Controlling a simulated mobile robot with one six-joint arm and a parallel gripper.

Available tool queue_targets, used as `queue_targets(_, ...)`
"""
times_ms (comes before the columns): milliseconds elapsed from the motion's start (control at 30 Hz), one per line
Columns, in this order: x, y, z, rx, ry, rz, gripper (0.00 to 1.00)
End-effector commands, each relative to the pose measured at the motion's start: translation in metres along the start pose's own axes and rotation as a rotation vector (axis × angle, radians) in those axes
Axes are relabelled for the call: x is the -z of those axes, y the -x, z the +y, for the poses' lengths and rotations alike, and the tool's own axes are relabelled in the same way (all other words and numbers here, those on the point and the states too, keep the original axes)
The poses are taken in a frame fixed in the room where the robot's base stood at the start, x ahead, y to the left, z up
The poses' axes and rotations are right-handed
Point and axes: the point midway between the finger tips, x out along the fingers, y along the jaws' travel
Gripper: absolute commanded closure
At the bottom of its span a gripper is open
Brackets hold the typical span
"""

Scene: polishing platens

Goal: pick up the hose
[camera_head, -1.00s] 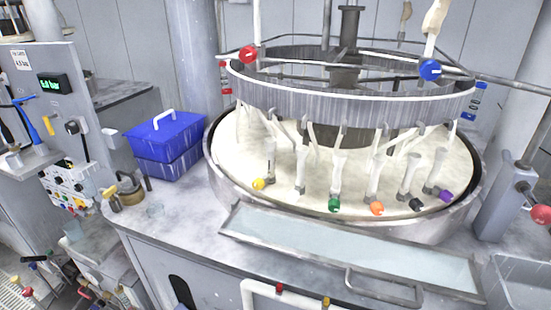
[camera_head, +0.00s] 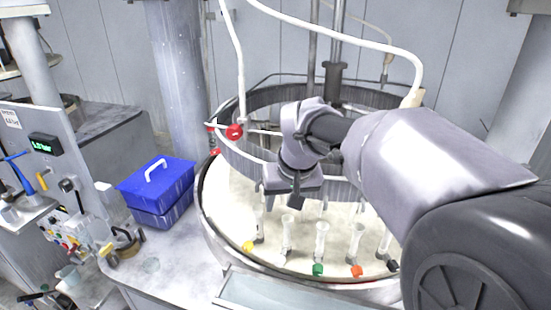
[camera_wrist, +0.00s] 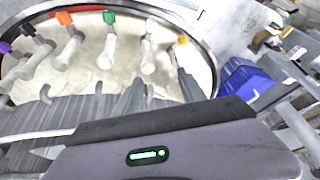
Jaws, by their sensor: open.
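White hoses show in the head view, and I cannot tell which one is meant. One hose (camera_head: 240,60) comes down to a red knob on the ring of the polishing machine. Another hose (camera_head: 350,35) arches right to a fitting behind my arm. Several short white tubes (camera_head: 322,240) with coloured ends stand on the pale platen (camera_head: 232,200); these tubes (camera_wrist: 108,48) also show in the wrist view. My gripper (camera_head: 282,198) is over the platen at the ring's front. Its open fingers (camera_wrist: 162,92) have nothing visible between them. My arm hides the ring's right side.
The metal ring (camera_head: 238,155) and its rods surround my gripper closely. A blue box (camera_head: 158,185) with a white handle stands left of the machine. A control panel (camera_head: 45,165) stands farther left. A shallow tray (camera_head: 255,290) lies in front of the platen.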

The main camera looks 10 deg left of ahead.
Motion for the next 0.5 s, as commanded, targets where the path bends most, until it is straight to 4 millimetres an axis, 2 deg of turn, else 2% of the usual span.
queue_targets(33,0.023,0.001,-0.017,0.003,0.051,-0.012,0.52)
queue_targets(133,0.040,-0.018,-0.035,0.003,0.116,-0.020,0.52)
queue_targets(267,0.042,-0.043,-0.040,0.003,0.137,-0.024,0.52)
queue_targets(500,0.040,-0.116,-0.038,0.002,0.133,-0.024,0.52)
